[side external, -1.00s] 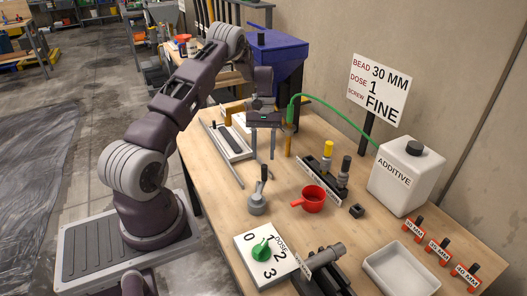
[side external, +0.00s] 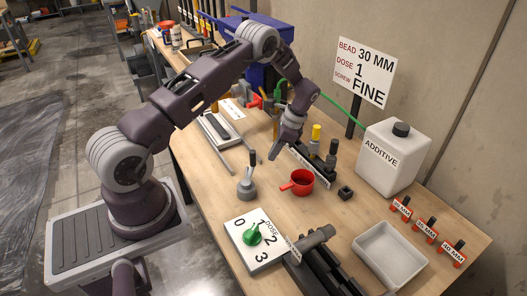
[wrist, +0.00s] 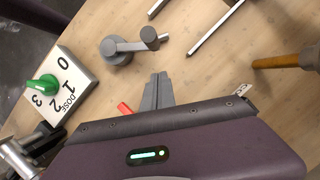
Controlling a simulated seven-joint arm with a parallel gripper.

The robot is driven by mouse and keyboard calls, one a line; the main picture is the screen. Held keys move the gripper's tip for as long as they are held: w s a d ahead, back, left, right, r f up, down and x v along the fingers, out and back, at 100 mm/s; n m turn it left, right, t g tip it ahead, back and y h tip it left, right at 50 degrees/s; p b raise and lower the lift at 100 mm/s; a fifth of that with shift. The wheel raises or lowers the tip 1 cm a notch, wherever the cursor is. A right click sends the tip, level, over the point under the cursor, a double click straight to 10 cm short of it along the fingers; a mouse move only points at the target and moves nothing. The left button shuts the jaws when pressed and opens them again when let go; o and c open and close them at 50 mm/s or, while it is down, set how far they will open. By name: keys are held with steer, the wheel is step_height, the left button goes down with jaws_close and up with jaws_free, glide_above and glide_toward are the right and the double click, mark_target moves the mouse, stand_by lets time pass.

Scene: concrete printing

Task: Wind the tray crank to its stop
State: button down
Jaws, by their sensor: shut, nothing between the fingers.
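The crank (side external: 246,185) is a grey round base on the bench with an arm and an upright dark handle. In the wrist view the crank (wrist: 118,50) lies beyond my fingertips, its arm pointing right to the handle. My gripper (side external: 274,156) is tilted, its fingers together and empty. It is above the bench, to the right of the crank and apart from it. In the wrist view the shut fingers (wrist: 158,82) point toward the crank handle. A pale flat tray (side external: 207,130) with a dark slot and metal rails lies behind the crank.
A dose board with a green knob (side external: 252,235) lies in front.

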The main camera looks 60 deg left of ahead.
steer(key=shift+s+a+r, duration=0.1)
steer(key=shift+s+a, duration=0.4)
steer(key=shift+s, duration=0.25)
steer(key=shift+s+a+r, duration=0.1)
steer(key=shift+s+a, duration=0.4)
steer(key=shift+s, duration=0.2)
steer(key=s+a+n+h, duration=0.4)
steer(key=s+a+n, duration=0.3)
steer(key=n, duration=0.5)
steer(key=s+d+n+t+h, duration=0.2)
steer(key=s+d+n, duration=0.6)
steer(key=s, duration=0.3)
steer(key=shift+s+n+h, duration=0.15)
steer(key=shift+n+h, duration=0.15)
steer(key=shift+n, duration=0.1)
steer(key=shift+d, duration=0.25)
